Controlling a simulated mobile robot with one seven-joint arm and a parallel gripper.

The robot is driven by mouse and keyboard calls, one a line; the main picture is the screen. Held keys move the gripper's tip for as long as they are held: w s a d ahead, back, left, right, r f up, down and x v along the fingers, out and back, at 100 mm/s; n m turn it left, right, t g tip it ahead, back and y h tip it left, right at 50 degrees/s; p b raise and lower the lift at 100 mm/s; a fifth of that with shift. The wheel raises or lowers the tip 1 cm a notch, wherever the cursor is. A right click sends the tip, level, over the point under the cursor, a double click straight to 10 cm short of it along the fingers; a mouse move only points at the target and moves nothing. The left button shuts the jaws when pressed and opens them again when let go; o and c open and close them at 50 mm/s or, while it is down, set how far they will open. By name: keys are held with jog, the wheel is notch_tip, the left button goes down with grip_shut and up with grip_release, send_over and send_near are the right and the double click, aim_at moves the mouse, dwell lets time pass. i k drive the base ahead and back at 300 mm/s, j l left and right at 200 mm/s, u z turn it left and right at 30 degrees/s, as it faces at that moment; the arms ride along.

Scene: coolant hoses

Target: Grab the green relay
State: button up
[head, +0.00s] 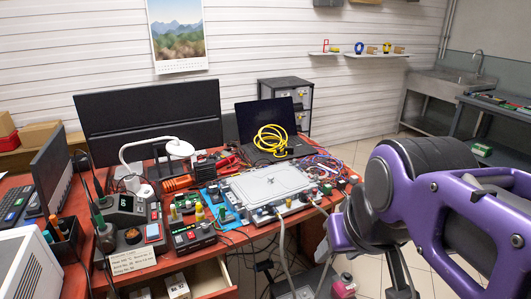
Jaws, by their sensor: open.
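A small green part (327,189) sits among the connectors at the right end of the silver case (265,185) on the red desk. It is too small for me to tell whether it is the green relay. My purple arm (430,205) reaches in from the right, in front of the desk's right end. I cannot make out my gripper's fingers in this view.
A yellow cable coil (270,138) lies on a laptop behind the case. Pale hoses (284,245) hang over the front edge. A lamp (155,148), monitors and bench instruments crowd the left. An open drawer (205,275) juts out below. Floor shows at right.

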aim_at(327, 188)
jog(key=z, duration=0.45)
jog(key=i+l+u, duration=0.25)
jog(key=l, duration=0.35)
jog(key=i+l+u, duration=0.3)
jog(key=l, duration=0.4)
jog(key=i+l+u, duration=0.15)
jog(key=l, duration=0.2)
jog(key=i+l+u, duration=0.1)
jog(key=l, duration=0.3)
